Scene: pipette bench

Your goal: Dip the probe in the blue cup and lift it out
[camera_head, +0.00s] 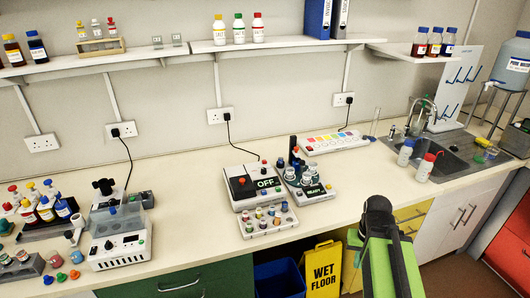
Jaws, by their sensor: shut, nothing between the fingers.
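I cannot make out a probe for certain; none is in my gripper.
An instrument marked OFF (239,200) and a device with several round holders (315,190) stand behind the tray. A white heater-like unit (120,248) stands left. A sink (455,157) is at the right. The bench right of the devices is mostly clear.

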